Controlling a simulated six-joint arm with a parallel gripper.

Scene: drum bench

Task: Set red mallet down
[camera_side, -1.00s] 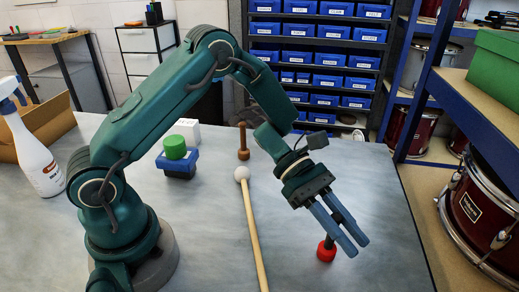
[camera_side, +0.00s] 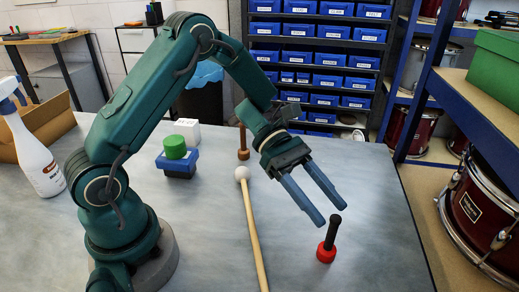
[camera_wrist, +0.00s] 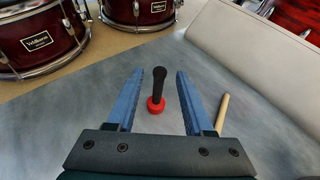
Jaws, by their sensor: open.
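The red mallet (camera_side: 327,251) stands upright on the grey bench, red head down and black handle pointing up, slightly tilted. My gripper (camera_side: 333,216) is open and empty, with its two blue fingers up and to the left of the mallet in the side view. In the wrist view, the mallet (camera_wrist: 157,103) appears beyond and between the open fingers (camera_wrist: 158,75), apart from both.
A long wooden stick with a pale ball end (camera_side: 242,173) lies left of the mallet. A brown peg-like object (camera_side: 243,150), a green cylinder on a blue block (camera_side: 178,165) and a spray bottle (camera_side: 32,152) stand farther left. Bench around the mallet is clear.

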